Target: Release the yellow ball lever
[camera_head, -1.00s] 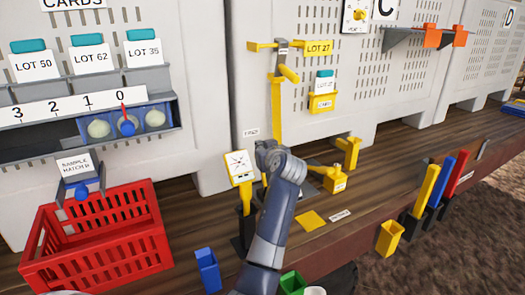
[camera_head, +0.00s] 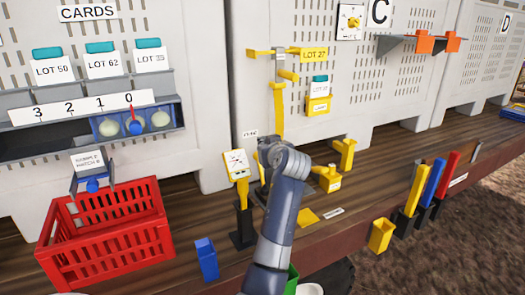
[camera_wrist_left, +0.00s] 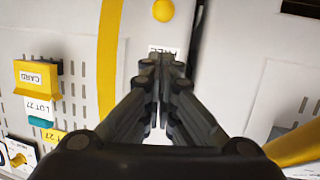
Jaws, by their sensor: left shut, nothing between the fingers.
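The yellow ball (camera_wrist_left: 163,10) shows at the top of the left wrist view, just beyond and apart from the fingertips. Any rod joining it to a lever is out of that view. In the head view I cannot make the ball out; my arm covers that area. My left gripper (camera_wrist_left: 162,62) is shut and empty, pointing at the pale cabinet front, with a small white label behind its tips. In the head view its wrist is beside the yellow vertical strip (camera_head: 278,112), and its fingers are mostly hidden. My right gripper is not in view.
A yellow-framed card on a stand (camera_head: 237,165) is close left of my left wrist. A yellow block (camera_head: 327,178) stands to its right. A red basket (camera_head: 105,240) and a blue holder (camera_head: 206,258) are at left. Colored upright handles (camera_head: 433,182) line the right edge.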

